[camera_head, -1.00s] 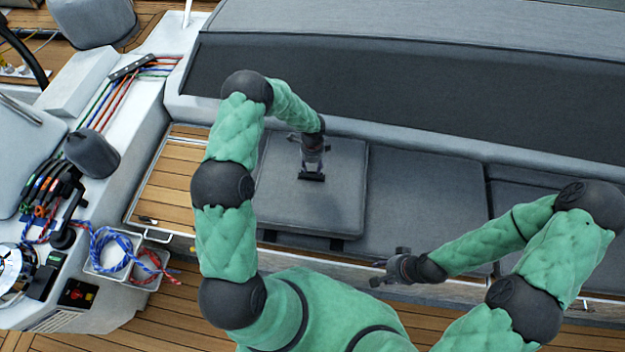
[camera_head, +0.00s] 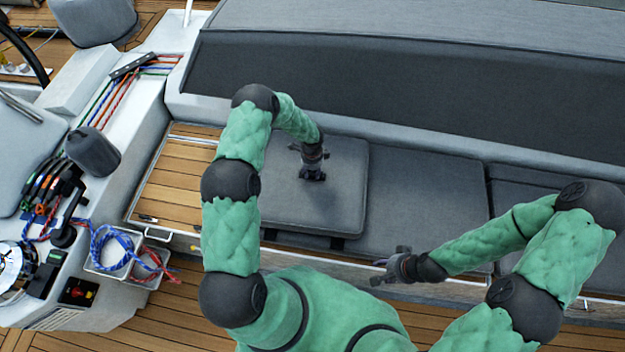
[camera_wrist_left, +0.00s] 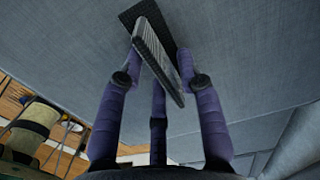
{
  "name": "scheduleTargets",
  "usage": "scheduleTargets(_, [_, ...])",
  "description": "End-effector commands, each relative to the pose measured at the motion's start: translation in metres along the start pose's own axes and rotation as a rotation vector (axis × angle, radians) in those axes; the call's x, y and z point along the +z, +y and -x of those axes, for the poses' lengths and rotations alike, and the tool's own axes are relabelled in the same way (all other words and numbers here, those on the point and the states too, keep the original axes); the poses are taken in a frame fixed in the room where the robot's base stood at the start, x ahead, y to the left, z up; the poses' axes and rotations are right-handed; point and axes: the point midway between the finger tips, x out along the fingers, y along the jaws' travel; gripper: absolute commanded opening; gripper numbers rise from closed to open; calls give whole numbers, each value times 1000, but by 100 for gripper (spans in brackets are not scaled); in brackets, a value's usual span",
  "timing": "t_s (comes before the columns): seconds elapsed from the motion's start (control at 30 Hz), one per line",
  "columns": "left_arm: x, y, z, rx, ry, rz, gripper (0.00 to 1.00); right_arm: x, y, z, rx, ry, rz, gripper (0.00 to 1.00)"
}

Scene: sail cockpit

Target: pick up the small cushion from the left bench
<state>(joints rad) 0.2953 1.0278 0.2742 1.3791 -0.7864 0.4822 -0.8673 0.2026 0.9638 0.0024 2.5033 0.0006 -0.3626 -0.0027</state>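The small cushion (camera_head: 345,200) is a flat grey square pad lying at the left end of the bench seat. My left gripper (camera_head: 312,175) points down over its middle, with its tips at or just above the top; contact is not clear. In the left wrist view its dark ribbed finger pads (camera_wrist_left: 158,58) lie close together against the grey cushion fabric (camera_wrist_left: 240,50). I see no fold of fabric between them, and their exact gap is unclear. My right gripper (camera_head: 384,268) is open and empty, in front of the bench's front edge.
More grey seat pads (camera_head: 425,200) continue to the right, behind them a dark backrest (camera_head: 400,95). Bare wooden slats (camera_head: 175,185) lie left of the cushion. A white console with ropes (camera_head: 115,248) and winches stands at far left.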

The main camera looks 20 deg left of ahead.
Motion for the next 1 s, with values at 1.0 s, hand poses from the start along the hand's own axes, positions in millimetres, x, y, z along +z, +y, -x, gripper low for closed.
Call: scheduleTargets(1.0, [19,18,66,-4,0,2,0,0,-2,4,0,0,0,40])
